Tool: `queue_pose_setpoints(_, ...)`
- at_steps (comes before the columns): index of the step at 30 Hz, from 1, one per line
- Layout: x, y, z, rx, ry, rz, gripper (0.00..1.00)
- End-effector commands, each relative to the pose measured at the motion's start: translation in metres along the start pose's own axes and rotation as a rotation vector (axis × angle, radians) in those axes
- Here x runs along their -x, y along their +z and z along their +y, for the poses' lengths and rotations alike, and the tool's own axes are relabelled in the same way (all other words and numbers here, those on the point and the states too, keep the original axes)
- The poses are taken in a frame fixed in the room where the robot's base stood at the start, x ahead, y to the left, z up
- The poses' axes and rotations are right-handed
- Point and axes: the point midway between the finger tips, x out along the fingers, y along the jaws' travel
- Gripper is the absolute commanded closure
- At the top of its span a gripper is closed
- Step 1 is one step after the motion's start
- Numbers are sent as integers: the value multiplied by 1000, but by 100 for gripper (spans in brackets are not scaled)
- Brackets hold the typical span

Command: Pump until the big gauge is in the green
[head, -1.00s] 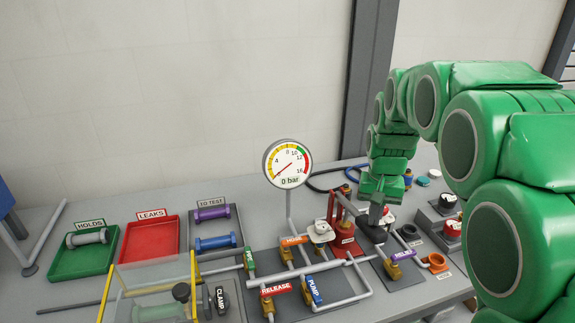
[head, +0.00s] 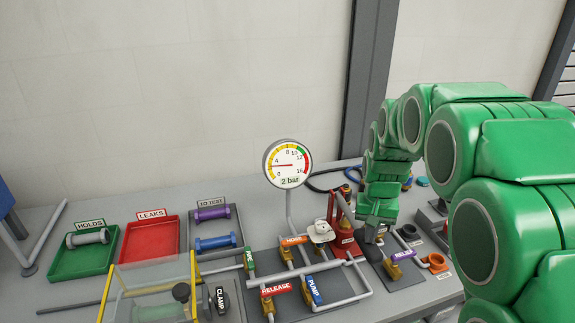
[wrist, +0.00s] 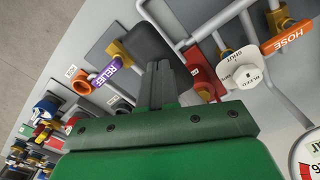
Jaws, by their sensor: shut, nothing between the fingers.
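The big round gauge (head: 287,163) stands on a post in the head view and reads 2 bar. Its needle points left into the yellow part, below the green band at upper right. The red hand pump (head: 341,232) stands right of the gauge post, and its red body also shows in the wrist view (wrist: 202,78). My gripper (head: 371,235) is shut and empty, pointing down just right of the pump.
Orange HOSE (head: 294,240), red RELEASE (head: 275,289), blue PUMP (head: 314,290) and purple RELIEF (head: 404,255) valve handles sit among pipes near the pump. A green tray (head: 84,265) and red tray (head: 150,252) stand left. The bench between trays and wall is clear.

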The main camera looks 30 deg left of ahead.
Motion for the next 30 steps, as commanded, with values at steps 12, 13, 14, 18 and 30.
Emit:
queue_pose_setpoints(12,24,-1,0,0,0,3,100)
queue_pose_setpoints(13,27,-1,0,0,0,4,100)
queue_pose_setpoints(14,30,-1,0,0,0,4,100)
queue_pose_setpoints(18,44,0,0,0,0,0,100)
queue_pose_setpoints(30,84,0,0,0,0,0,100)
